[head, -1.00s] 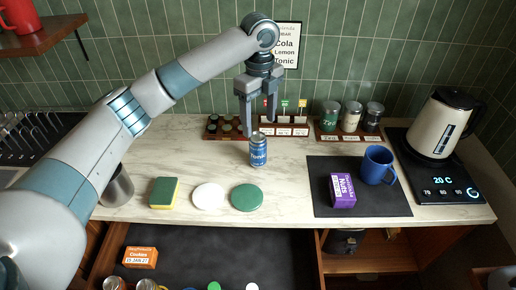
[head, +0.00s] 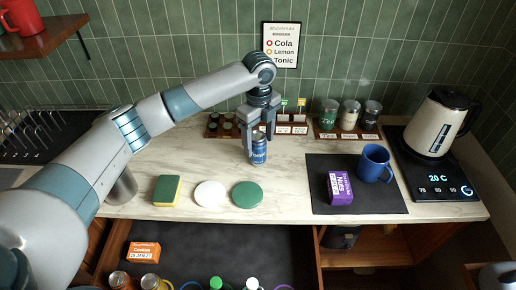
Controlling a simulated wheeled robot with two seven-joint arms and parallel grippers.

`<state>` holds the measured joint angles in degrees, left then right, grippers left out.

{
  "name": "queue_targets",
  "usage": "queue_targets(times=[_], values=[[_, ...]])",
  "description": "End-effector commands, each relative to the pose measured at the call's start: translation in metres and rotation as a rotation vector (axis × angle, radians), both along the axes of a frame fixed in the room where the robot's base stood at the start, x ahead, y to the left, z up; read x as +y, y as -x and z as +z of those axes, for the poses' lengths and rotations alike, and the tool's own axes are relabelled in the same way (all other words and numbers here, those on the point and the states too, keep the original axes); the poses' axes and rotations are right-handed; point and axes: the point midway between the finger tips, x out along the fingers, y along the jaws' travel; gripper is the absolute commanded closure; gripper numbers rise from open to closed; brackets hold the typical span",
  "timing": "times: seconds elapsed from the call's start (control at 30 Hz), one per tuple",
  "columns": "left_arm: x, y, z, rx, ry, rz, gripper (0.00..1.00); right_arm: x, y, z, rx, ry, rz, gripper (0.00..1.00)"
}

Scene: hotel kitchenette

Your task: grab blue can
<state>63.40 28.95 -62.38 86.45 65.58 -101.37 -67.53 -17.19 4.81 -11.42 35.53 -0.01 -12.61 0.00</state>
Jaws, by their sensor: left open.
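The blue can (head: 259,151) stands upright on the marble counter, in front of the wooden rack. My left gripper (head: 258,137) points straight down over it, jaws open. Its fingers come down around the can's upper part, one at the left and one at the right. I cannot tell whether either finger touches the can. My right gripper is not in view.
A green disc (head: 247,194), a white disc (head: 210,194) and a sponge (head: 167,190) lie in front. At right, a dark mat (head: 317,201) holds a blue mug (head: 375,164) and purple box (head: 339,188). A wooden rack (head: 291,128) stands close behind the can.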

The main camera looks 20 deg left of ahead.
Motion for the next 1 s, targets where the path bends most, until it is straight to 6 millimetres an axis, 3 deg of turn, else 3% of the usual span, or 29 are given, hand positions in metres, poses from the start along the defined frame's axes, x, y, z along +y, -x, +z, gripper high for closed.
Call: queue_targets(times=[0.27, 0.5, 0.97, 1.0], values=[[0.003, 0.002, -0.025, 0.004, -0.002, 0.000, 0.36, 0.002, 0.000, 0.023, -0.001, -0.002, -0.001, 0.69], [0.002, 0.002, -0.048, 0.002, -0.001, -0.001, 0.36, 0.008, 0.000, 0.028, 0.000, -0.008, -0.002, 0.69], [0.003, 0.001, -0.049, 0.001, 0.000, -0.001, 0.36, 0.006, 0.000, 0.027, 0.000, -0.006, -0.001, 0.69], [0.003, 0.001, -0.049, 0.001, 0.000, -0.001, 0.44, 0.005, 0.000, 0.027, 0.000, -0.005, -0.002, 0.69]])
